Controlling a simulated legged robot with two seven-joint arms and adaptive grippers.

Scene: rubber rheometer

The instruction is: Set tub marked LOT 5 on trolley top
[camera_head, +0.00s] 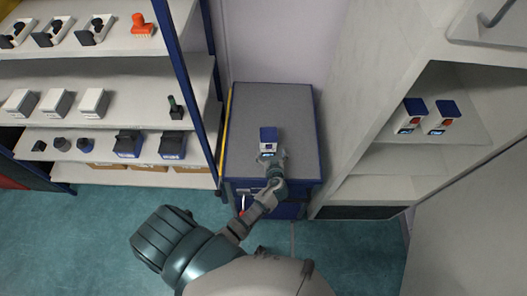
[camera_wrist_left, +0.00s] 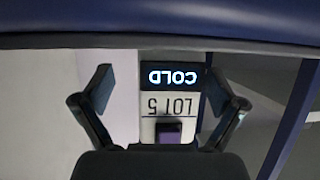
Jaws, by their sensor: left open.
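The tub marked LOT 5 (camera_head: 268,134) is white with a blue lid and stands on the grey trolley top (camera_head: 270,103), near its front half. In the left wrist view, which is upside down, the tub (camera_wrist_left: 170,105) shows its LOT 5 label and a dark band reading COLD. My left gripper (camera_head: 271,158) is at the near side of the tub. In the wrist view its two fingers (camera_wrist_left: 162,92) are spread apart, one on each side of the tub, with a clear gap at the left finger. My right gripper is not in view.
A shelf rack (camera_head: 105,70) with several boxes and tools stands left of the trolley. A pale cabinet (camera_head: 365,100) stands close on the right, with two similar blue-lidded tubs (camera_head: 443,117) on its shelf. The trolley top behind the tub is clear.

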